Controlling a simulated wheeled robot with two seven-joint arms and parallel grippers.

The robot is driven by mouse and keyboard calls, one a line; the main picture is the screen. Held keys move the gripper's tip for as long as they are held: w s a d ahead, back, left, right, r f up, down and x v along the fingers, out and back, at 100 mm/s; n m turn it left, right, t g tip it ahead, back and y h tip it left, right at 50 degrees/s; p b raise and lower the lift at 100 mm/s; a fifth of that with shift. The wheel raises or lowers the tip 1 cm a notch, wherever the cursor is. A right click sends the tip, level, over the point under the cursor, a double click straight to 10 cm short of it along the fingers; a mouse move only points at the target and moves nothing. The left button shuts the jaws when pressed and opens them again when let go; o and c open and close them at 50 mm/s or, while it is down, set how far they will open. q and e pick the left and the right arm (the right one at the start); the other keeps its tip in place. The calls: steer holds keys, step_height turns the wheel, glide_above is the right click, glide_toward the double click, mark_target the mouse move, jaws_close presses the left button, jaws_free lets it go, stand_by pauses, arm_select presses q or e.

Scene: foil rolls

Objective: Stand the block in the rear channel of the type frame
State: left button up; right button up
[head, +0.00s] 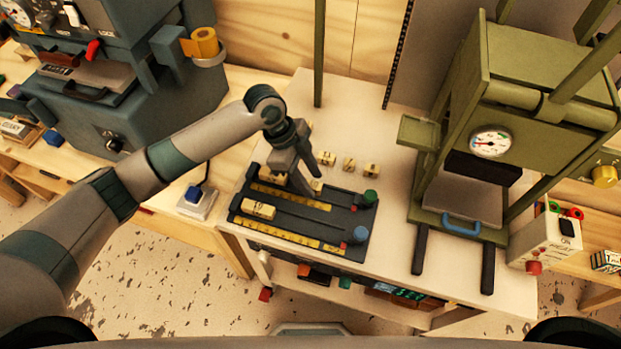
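The dark type frame (336,228) lies on the pale bench, with long channels and yellow rulers along its rear and front. A yellowish block (258,209) lies in the frame's left part. My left gripper (302,186) points down over the rear part of the frame. A small pale block (316,185) shows right beside its fingertips; I cannot tell whether they touch it. Another pale piece (268,173) is partly hidden behind the fingers at the frame's rear left. The finger gap is unclear. My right gripper is out of view.
Several small lettered blocks (348,164) lie loose behind the frame. Green (370,197) and blue (360,234) knobs rise at its right end. A tall olive press (520,85) stands to the right. A grey machine (140,90) stands left. The bench between frame and press is clear.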

arm_select(q)
steer(key=b+v, duration=0.2)
steer(key=v, duration=0.9)
steer(key=shift+r, duration=0.25)
